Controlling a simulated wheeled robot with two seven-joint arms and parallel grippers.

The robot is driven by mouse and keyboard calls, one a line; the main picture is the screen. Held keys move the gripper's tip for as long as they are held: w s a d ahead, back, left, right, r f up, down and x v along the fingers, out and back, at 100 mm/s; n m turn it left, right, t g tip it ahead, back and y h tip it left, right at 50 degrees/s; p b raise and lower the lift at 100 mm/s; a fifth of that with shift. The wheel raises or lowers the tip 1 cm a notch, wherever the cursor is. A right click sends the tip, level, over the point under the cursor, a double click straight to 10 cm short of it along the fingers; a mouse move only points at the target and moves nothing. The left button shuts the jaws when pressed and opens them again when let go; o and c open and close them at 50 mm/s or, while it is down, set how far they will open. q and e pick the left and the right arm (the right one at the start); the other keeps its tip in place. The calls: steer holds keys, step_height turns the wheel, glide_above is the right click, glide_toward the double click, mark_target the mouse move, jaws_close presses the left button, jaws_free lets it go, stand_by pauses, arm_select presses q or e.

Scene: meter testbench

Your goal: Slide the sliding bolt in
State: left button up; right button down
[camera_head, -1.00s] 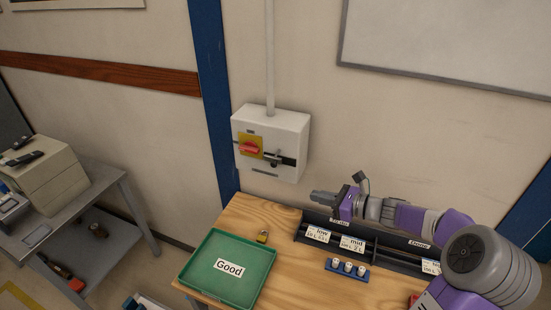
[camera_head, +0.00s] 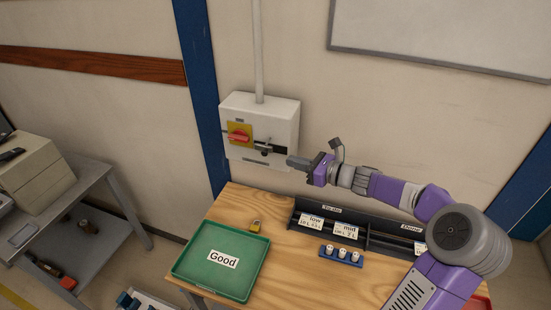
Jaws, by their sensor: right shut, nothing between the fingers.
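The sliding bolt (camera_head: 265,148) is a small metal piece on the front of the white switch box (camera_head: 284,118) on the wall. It sits just right of the red rotary handle (camera_head: 239,138) on its yellow plate. My right gripper (camera_head: 290,161) is shut and empty. Its tip is just below and right of the bolt, in front of the box's lower right part; whether it touches the box or bolt I cannot tell. My left gripper is not in view.
Below, the wooden table (camera_head: 296,280) holds a green tray (camera_head: 183,265) labelled Good, a brass padlock (camera_head: 255,226), a blue holder (camera_head: 341,256) with white pieces, and a dark sectioned bin (camera_head: 379,239). A grey conduit (camera_head: 258,50) rises from the box.

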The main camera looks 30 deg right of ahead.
glide_toward(262, 150)
steer(key=w+a, duration=0.3)
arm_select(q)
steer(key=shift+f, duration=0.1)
arm_select(e)
steer(key=shift+s+f, duration=0.15)
steer(key=shift+f, duration=0.1)
